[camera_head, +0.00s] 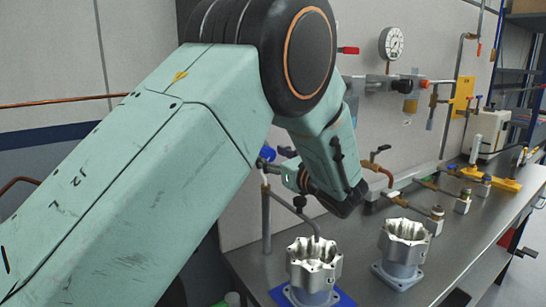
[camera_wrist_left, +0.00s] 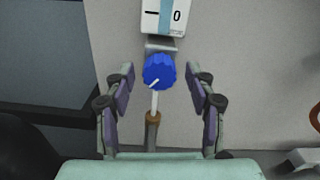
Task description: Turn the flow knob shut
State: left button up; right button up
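The flow knob is a blue ribbed knob (camera_wrist_left: 159,71) with a white pointer line, seen in the left wrist view below a scale marked 0 (camera_wrist_left: 163,18). The line slants toward the lower left. A blue knob also shows in the head view (camera_head: 267,153), just left of my gripper. My left gripper (camera_wrist_left: 160,82) is open, with a finger on each side of the knob and clear gaps to it. In the head view the gripper (camera_head: 280,165) is small and partly hidden by my own wrist. My right gripper is not in view.
Two machined metal housings, one on a blue plate (camera_head: 314,262) and one on the bare bench (camera_head: 403,248), stand below my arm. A gauge (camera_head: 391,43), pipes and valves line the wall. Several fittings stand along the bench (camera_head: 437,219).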

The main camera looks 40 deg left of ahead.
pick_arm(q)
jog(key=shift+s+r, duration=0.1)
jog(key=shift+s, duration=0.1)
jog(key=shift+c, duration=1.4)
jog(key=shift+w, duration=0.15)
jog(key=c, duration=0.5)
jog(key=shift+c, duration=1.2)
jog(key=shift+f+n+b, duration=0.2)
jog(key=shift+n+b, duration=0.2)
jog(key=shift+b, duration=0.25)
jog(key=n+b, duration=0.4)
jog(key=b, duration=0.2)
jog(key=shift+f+n, duration=0.1)
jog(key=shift+n, duration=0.2)
jog(key=shift+n+b, duration=0.8)
jog(key=shift+b, duration=0.3)
